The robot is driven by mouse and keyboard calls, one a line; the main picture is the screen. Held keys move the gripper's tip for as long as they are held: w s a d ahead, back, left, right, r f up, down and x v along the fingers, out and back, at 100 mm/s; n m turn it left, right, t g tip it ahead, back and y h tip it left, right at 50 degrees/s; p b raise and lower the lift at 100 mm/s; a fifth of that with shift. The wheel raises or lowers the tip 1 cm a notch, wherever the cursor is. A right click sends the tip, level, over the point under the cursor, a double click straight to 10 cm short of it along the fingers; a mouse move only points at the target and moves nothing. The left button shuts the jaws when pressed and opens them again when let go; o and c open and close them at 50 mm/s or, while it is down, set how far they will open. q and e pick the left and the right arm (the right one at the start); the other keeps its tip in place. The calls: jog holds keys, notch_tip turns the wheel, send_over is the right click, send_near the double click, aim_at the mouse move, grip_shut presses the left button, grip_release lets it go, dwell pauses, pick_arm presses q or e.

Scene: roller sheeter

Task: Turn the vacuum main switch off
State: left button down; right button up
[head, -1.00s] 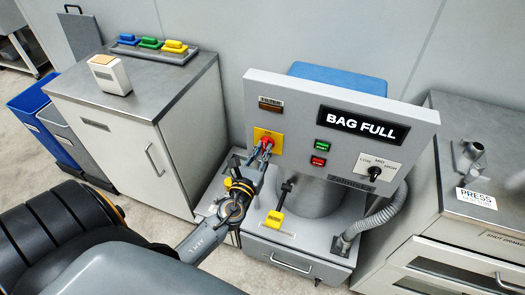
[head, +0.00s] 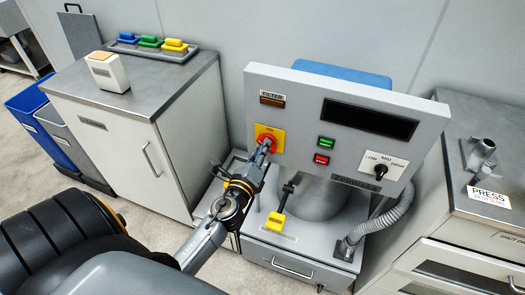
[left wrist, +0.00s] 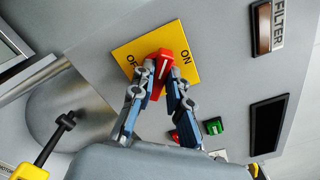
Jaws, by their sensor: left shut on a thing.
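The vacuum main switch is a red rotary handle (head: 268,138) on a yellow plate (head: 259,130), at the left of the grey control panel. In the left wrist view the handle (left wrist: 165,58) sits between the ON and partly covered OFF labels of the yellow plate (left wrist: 187,38). My left gripper (head: 264,148) reaches up to the switch. In the left wrist view its two fingers (left wrist: 160,74) are closed on either side of the red handle. The fingers hide part of the handle. The panel's display (head: 368,119) is dark. My right gripper is not in view.
Green (head: 326,142) and red (head: 321,159) buttons and a LOW-MID-HIGH knob (head: 380,171) sit right of the switch. A yellow-handled lever (head: 276,223) stands below the panel. Cabinets flank the machine; a grey hose (head: 372,225) runs at its right.

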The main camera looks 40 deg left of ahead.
pick_arm(q)
jog(key=n, duration=0.5)
jog(key=n+b, duration=0.1)
jog(key=n, duration=0.2)
jog(key=shift+a+f, duration=0.1)
jog(key=shift+f, duration=0.15)
jog(key=shift+n, duration=0.3)
jog(key=c, duration=1.3)
grip_release()
jog(key=shift+s, duration=0.1)
jog(key=v, duration=0.7)
jog(key=shift+s, duration=0.15)
